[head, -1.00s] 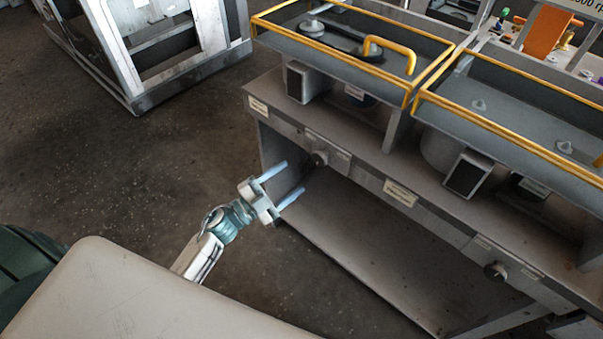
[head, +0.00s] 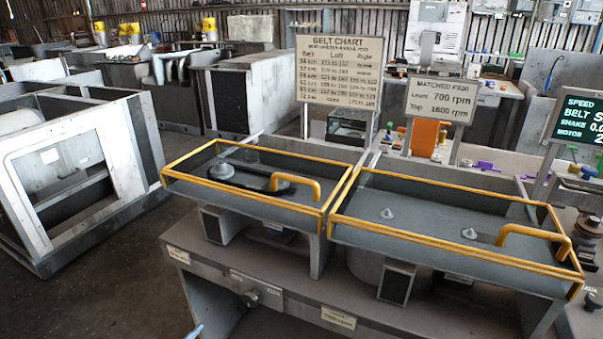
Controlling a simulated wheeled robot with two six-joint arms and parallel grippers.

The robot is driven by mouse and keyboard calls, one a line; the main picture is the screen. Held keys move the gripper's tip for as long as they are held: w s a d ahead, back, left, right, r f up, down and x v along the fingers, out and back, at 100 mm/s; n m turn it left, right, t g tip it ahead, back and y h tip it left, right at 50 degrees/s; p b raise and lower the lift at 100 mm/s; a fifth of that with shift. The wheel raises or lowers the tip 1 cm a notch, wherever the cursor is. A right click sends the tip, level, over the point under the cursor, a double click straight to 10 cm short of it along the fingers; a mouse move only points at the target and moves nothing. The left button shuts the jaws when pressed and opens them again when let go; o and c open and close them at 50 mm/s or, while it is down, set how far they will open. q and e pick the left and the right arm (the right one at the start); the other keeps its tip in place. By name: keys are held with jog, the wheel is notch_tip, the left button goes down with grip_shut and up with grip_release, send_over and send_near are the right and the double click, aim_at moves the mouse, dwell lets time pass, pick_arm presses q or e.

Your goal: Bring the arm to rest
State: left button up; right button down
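Only a small pale-blue fingertip of my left gripper (head: 195,332) shows at the bottom edge of the head view. It is at the left front of the grey workbench (head: 225,262). The rest of that gripper and its arm are out of the picture, so its opening cannot be seen. My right gripper and arm are not in view.
Two yellow-railed guard trays, left (head: 250,210) and right (head: 440,270), sit on the bench. The left holds a dark belt (head: 238,184) around pulleys. A belt chart sign (head: 339,72) stands behind. A white-framed machine (head: 75,175) is at left, with open floor (head: 140,280) between.

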pick_arm(q)
jog(key=s+a+f+n+g+y, duration=0.2)
jog(key=s+a+f+n+y, duration=0.15)
jog(key=f, duration=0.65)
jog(key=s+a+f+n+g+y, duration=0.2)
jog(key=f+n+y, duration=0.2)
jog(key=f, duration=0.5)
jog(key=s+a+f+n+g+y, duration=0.1)
jog(key=s+a+f+n+y, duration=0.15)
jog(key=f, duration=0.75)
jog(key=s+d+f+n+g, duration=0.1)
jog(key=s+f+n+g, duration=0.1)
jog(key=s+f+g, duration=0.3)
jog(key=s+d+f+n+g+y, duration=0.1)
jog(key=s+f+g, duration=0.5)
jog(key=s+f, duration=0.8)
jog(key=s+n, duration=0.1)
jog(key=s, duration=0.6)
jog(key=shift+d+n, duration=0.15)
jog(key=shift+n, duration=0.25)
jog(key=shift+w, duration=0.1)
